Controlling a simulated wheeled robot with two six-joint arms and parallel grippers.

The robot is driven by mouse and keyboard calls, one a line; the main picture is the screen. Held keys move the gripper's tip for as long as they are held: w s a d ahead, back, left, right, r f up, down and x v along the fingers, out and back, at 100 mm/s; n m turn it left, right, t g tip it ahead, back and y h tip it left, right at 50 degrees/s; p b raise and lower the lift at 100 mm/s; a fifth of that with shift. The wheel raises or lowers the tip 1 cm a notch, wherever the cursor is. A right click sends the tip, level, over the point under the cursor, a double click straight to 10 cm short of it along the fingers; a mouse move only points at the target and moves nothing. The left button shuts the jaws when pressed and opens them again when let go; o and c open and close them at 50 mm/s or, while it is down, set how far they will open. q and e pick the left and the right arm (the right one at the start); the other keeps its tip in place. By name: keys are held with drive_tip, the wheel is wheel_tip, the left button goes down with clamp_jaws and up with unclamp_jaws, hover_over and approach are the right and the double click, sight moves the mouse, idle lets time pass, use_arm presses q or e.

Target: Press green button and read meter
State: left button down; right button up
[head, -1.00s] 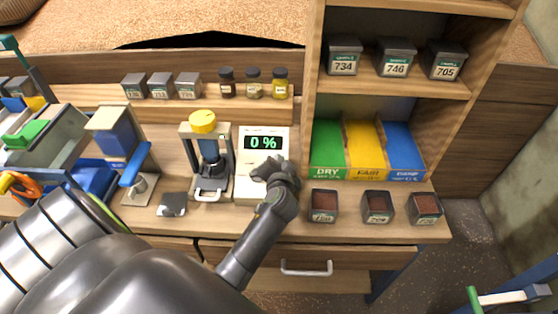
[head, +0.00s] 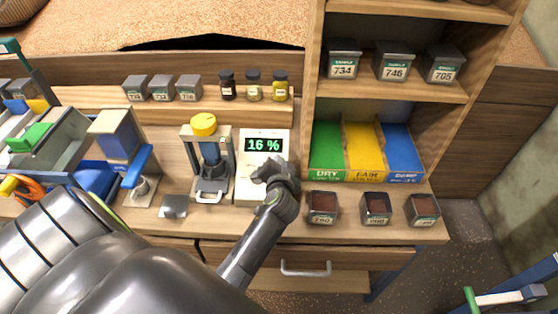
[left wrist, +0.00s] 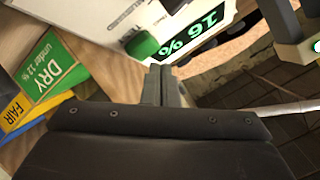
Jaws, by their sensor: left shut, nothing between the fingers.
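The white meter (head: 248,186) stands on the workbench, and its display (head: 263,145) reads 16 %. In the left wrist view the display (left wrist: 200,38) also shows 16 %. The green button (left wrist: 141,45) is on the meter's face in the left wrist view, just beyond my fingertips. In the head view my gripper hides the button. My left gripper (head: 270,171) is shut and empty, over the lower part of the meter; in the left wrist view its fingers (left wrist: 160,75) point towards the button. I cannot tell whether they touch it. My right gripper is not in view.
A press with a yellow knob (head: 203,125) stands left of the meter. Green DRY (head: 326,152), yellow FAIR (head: 365,152) and blue (head: 400,150) bins are at right. Several sample boxes stand in front of them and on the shelf (head: 395,88). A drawer handle (head: 305,269) is below.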

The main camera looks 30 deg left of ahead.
use_arm(q)
drive_tip(key=shift+s+d+r+p, duration=0.1)
drive_tip(key=shift+s+r+p, duration=0.05)
drive_tip(key=shift+r+p, duration=0.35)
drive_tip(key=r+p, duration=0.1)
drive_tip(key=s+r+p, duration=0.1)
drive_tip(key=d+r+p, duration=0.1)
drive_tip(key=shift+s+r, duration=0.25)
drive_tip(key=shift+s, duration=0.1)
idle(0.4)
